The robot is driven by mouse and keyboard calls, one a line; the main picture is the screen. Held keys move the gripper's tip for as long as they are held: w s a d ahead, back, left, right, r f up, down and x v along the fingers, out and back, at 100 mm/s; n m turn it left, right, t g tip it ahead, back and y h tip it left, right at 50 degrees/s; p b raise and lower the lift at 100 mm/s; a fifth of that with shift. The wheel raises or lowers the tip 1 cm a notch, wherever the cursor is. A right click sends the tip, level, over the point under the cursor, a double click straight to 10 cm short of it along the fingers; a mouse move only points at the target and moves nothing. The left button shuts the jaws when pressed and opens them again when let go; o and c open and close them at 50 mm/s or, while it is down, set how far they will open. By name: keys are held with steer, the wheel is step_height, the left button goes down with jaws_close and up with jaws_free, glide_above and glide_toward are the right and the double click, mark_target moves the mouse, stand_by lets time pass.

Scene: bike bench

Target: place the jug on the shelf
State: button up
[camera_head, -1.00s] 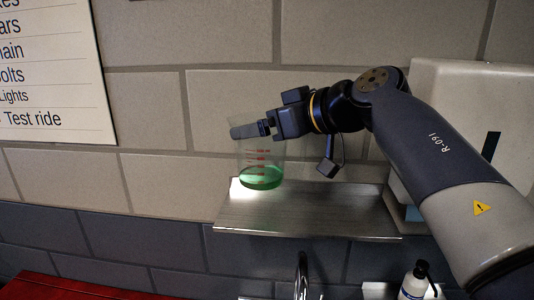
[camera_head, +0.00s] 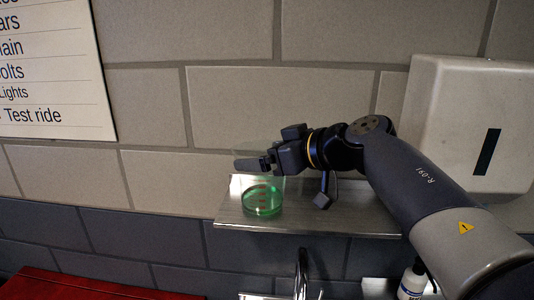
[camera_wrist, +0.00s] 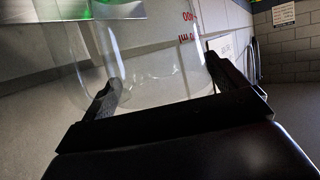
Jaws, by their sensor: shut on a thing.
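The jug (camera_head: 262,202) is clear, with red markings and green liquid in its bottom. In the head view it is upright at the left end of the metal shelf (camera_head: 330,214). Its base shows against the shelf; whether it touches the surface I cannot tell. My gripper (camera_head: 256,163) is shut on the jug near its top, reaching in from the right. In the wrist view the clear jug wall (camera_wrist: 150,70) lies between the two fingers, with green liquid at the top left. The jug's far side is partly hidden by the gripper.
A white dispenser (camera_head: 450,115) hangs on the wall to the right of the shelf. A tap (camera_head: 302,270) and a bottle (camera_head: 412,283) are below the shelf. A red surface (camera_head: 80,288) is at the lower left. The shelf's right part is clear.

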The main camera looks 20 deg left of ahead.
steer(key=o, duration=1.2)
steer(key=shift+f, duration=0.1)
steer(key=shift+o, duration=0.2)
steer(key=b+v, duration=0.1)
steer(key=v, duration=1.1)
